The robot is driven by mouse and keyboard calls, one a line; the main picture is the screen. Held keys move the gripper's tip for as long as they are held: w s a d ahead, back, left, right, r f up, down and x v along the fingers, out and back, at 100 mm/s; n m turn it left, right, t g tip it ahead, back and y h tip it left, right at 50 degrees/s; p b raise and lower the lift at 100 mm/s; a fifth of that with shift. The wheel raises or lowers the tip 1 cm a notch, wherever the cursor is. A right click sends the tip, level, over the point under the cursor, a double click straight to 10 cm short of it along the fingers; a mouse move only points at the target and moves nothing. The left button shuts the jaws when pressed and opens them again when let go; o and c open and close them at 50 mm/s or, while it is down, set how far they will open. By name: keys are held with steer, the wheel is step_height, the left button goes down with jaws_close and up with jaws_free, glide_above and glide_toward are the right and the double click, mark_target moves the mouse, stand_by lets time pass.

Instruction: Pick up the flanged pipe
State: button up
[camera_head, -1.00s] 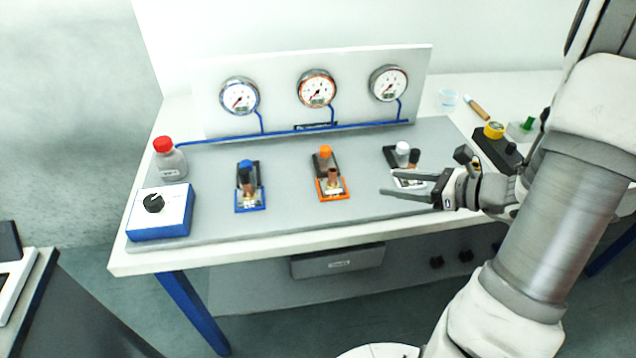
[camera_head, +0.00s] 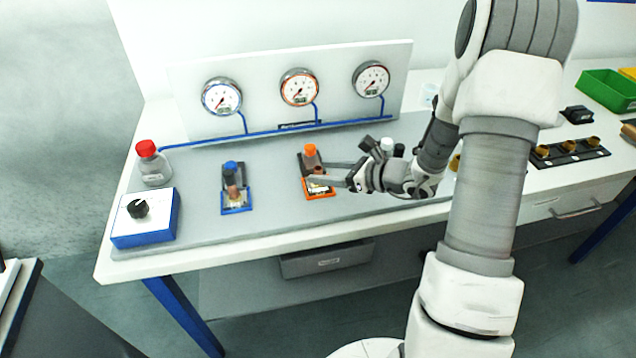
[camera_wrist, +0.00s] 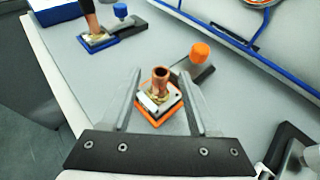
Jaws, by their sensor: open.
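A short copper pipe (camera_wrist: 160,78) with a flange at its foot stands upright in the orange-edged fixture (camera_wrist: 168,115), beside an orange-capped clamp (camera_wrist: 199,54). My gripper (camera_head: 314,171) is open, and its two fingers lie on either side of this pipe in the wrist view, with gaps to both sides. In the head view the fingers partly hide the pipe. Another copper pipe (camera_head: 232,191) stands in the blue-edged fixture (camera_head: 236,209) to the left. I cannot tell whether the fingers are down at the pipe's height.
The gauge panel (camera_head: 260,66) with blue tubing stands behind. A red-capped bottle (camera_head: 153,166) and a blue control box (camera_head: 146,217) are at the left. A white-capped clamp (camera_head: 399,150) is close to my wrist. Open grey board lies between the fixtures.

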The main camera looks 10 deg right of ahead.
steer(key=shift+x, duration=1.2)
jaws_close()
stand_by(0.5)
